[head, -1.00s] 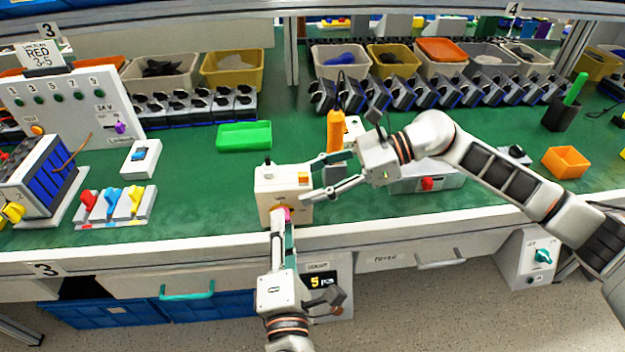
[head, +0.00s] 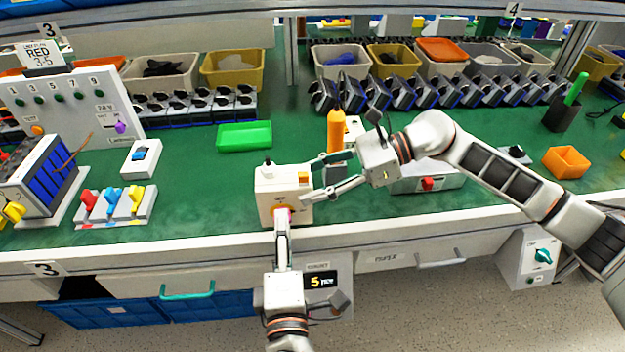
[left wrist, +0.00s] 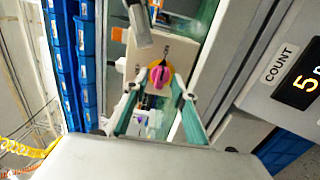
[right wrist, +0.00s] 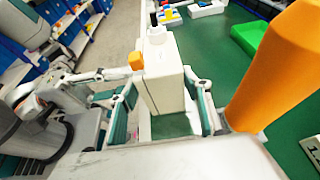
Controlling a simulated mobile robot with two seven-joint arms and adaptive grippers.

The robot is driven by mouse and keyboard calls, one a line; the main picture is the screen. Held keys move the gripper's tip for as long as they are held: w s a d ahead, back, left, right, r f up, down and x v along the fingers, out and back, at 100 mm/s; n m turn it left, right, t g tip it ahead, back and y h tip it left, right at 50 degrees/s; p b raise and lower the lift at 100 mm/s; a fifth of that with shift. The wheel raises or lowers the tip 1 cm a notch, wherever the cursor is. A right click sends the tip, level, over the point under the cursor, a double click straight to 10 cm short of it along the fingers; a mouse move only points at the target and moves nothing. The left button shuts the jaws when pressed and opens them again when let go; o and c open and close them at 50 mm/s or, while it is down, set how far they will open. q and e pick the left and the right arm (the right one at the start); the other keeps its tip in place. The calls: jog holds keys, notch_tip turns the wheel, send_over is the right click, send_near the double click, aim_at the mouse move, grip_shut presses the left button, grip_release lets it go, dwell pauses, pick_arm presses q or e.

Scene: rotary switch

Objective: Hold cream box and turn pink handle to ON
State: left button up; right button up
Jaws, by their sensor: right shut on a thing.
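The cream box (head: 268,207) stands near the front edge of the green bench; it also shows in the right wrist view (right wrist: 163,75). Its front has a yellow-orange dial with the pink handle (left wrist: 156,77), which looks slightly slanted in the left wrist view. My right gripper (head: 312,178) is shut on the box, with a finger on either side in the right wrist view. My left gripper (left wrist: 158,100) is open in front of the dial, its fingers apart on either side of the handle. In the head view the left gripper mostly hides the handle. I cannot read an ON mark.
An orange bottle-like object (head: 336,130) stands just behind my right gripper. A grey box with a red knob (head: 428,184) is to the right. A green tray (head: 244,136) lies behind the cream box. Colored switches (head: 115,205) stand left. The bench between them is clear.

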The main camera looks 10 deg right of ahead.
pick_arm(q)
jog(key=shift+s+f, duration=0.1)
pick_arm(e)
jog(key=shift+s+f, duration=0.1)
jog(key=shift+f, duration=0.35)
pick_arm(q)
jog(key=shift+s, duration=2.45)
pick_arm(e)
jog(key=o, duration=1.6)
pick_arm(q)
jog(key=shift+w, duration=0.1)
pick_arm(e)
jog(key=shift+o, duration=0.2)
jog(key=shift+r, duration=0.2)
pick_arm(q)
jog(key=shift+a, duration=0.1)
pick_arm(e)
jog(key=shift+r, duration=0.15)
jog(key=shift+r, duration=0.25)
notch_tip(320, 180, up, 9)
jog(key=shift+r, duration=0.15)
